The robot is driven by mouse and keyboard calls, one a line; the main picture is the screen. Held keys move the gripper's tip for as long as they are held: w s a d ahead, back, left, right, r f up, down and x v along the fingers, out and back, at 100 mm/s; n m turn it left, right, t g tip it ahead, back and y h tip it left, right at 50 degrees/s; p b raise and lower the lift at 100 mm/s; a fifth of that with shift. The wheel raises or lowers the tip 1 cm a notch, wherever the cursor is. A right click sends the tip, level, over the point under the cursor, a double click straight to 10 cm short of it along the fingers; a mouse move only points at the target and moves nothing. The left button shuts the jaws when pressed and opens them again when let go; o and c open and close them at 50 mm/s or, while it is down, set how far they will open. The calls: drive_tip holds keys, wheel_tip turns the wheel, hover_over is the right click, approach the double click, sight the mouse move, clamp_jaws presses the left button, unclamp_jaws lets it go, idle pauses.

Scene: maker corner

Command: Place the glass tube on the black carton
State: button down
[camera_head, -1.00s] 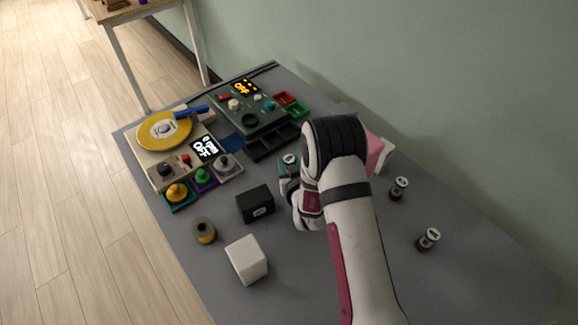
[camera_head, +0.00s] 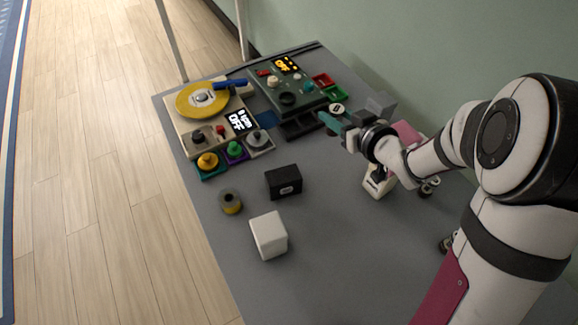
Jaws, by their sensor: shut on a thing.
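The black carton (camera_head: 283,184) is a small dark box with a pale label on its front, standing on the grey table left of my arm. My gripper (camera_head: 333,121) is beyond the carton and to its right, near the dark trays. Its teal fingers are shut on a small piece with a round white top (camera_head: 337,108), which I take to be the glass tube. Most of the tube's body is hidden by the fingers, and it is apart from the carton.
A turntable device (camera_head: 203,99) and a green control box (camera_head: 289,88) fill the back. Small dark jars (camera_head: 428,187) are partly behind my arm. The table's front middle is clear.

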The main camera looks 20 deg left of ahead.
drive_tip(key=s+d+n+g+y, duration=0.2)
drive_tip(key=s+n+g, duration=0.1)
drive_tip(key=s, duration=0.5)
hover_over(284, 176)
wheel_tip(284, 176, down, 10)
drive_tip(key=shift+r, duration=0.25)
drive_tip(key=shift+f, duration=0.25)
drive_tip(key=shift+f, duration=0.2)
drive_tip(key=shift+c, duration=2.4)
unclamp_jaws()
